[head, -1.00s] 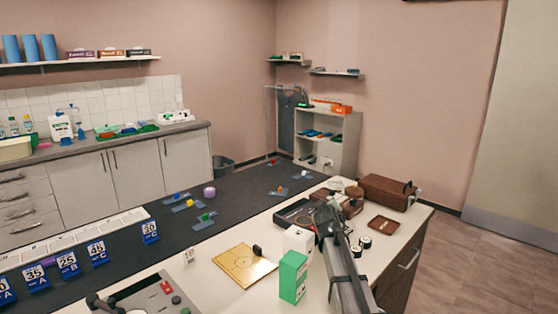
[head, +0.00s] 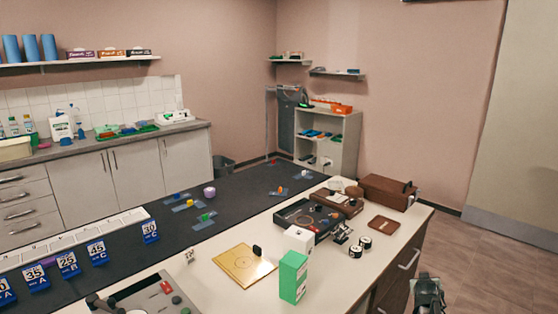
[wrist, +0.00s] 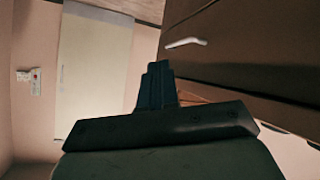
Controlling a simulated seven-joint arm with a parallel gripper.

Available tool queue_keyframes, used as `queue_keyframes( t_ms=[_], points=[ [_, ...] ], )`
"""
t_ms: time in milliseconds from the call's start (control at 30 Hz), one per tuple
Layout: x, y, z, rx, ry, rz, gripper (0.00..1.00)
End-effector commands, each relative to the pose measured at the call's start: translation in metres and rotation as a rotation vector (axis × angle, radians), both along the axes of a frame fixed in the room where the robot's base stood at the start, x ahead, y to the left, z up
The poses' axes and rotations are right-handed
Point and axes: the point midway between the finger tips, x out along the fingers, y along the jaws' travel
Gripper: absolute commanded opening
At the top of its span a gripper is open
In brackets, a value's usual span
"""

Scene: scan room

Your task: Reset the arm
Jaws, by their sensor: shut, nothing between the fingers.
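In the wrist view my gripper (wrist: 157,70) points away from the camera with its dark fingers together and nothing between them. It is beside a brown cabinet front with a pale handle (wrist: 186,43), and the view is turned on its side. In the head view only a dark part of my arm shows at the bottom right, past the right end of the counter (head: 345,262) and over the floor. I cannot tell the fingers apart there.
The counter holds a green box (head: 293,277), a white box (head: 298,239), a gold plate (head: 244,265), a dark tray (head: 307,217), a brown case (head: 387,191) and a small brown tray (head: 384,224). The floor (head: 490,255) at the right is clear.

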Motion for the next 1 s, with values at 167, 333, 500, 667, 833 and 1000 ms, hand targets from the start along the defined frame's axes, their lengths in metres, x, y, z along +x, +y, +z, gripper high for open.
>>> queue_keyframes(
  t_ms=[167,333,500,667,833,1000],
  points=[
    [-0.032,0.027,-0.066,0.090,0.110,-0.015,0.00],
    [-0.067,0.074,-0.135,0.182,0.258,-0.008,0.00],
    [-0.110,0.127,-0.198,0.264,0.421,0.006,0.00],
    [-0.159,0.174,-0.248,0.329,0.579,0.017,0.00],
    [-0.219,0.220,-0.291,0.390,0.753,0.026,0.00],
    [-0.285,0.261,-0.325,0.438,0.930,0.032,0.00]
  ],
)
